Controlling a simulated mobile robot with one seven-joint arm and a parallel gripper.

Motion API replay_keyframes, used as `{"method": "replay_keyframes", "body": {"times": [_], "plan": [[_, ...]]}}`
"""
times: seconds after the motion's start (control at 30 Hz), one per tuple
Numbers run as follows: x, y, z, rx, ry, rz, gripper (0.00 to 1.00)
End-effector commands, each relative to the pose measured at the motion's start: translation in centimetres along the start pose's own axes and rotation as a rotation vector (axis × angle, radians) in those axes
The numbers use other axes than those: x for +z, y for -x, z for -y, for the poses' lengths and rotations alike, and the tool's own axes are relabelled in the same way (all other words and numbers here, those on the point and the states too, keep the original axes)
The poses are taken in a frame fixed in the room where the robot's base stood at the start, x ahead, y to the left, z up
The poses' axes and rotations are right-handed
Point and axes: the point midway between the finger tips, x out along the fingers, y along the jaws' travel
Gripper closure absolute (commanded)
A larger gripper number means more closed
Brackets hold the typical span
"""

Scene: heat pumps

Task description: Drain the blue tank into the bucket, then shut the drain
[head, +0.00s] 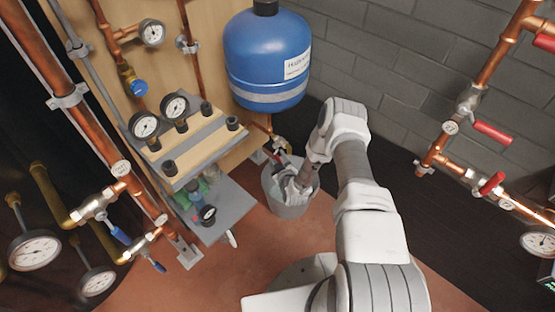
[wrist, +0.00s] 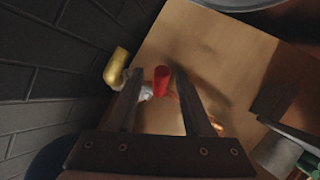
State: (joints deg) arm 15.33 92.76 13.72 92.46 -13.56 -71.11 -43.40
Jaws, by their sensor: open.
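The blue tank (head: 267,62) with a white label and a grey band hangs at the top middle of the head view. Below it is a small brass drain valve (head: 279,143), partly hidden. The grey bucket (head: 288,209) stands on the floor under the valve. My gripper (head: 290,186) appears over the bucket in the head view. In the wrist view my gripper (wrist: 160,76) is open, and the red valve handle (wrist: 161,82) shows between its fingers. I cannot tell whether they touch it. A brass elbow (wrist: 117,67) is to its left.
A panel with gauges (head: 180,135) and a grey shelf (head: 218,213) stand left of the bucket. Copper pipes with red-handled valves (head: 491,133) run at the right. A grey block wall (head: 425,60) is behind. Brown floor (head: 210,275) is bare in front.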

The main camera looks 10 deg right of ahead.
Motion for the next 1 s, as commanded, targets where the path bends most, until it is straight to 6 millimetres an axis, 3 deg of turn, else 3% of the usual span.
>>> {"method": "replay_keyframes", "body": {"times": [0.07, 0.33, 0.73, 1.0], "plan": [[0.0, 0.02, 0.0, 0.0, 0.0, 0.0, 0.51], [0.02, 0.05, 0.01, 0.0, 0.0, 0.0, 1.0], [0.12, 0.02, 0.06, 0.003, -0.008, -0.012, 1.0], [0.44, -0.34, 0.43, 0.031, -0.068, -0.11, 1.0]]}}
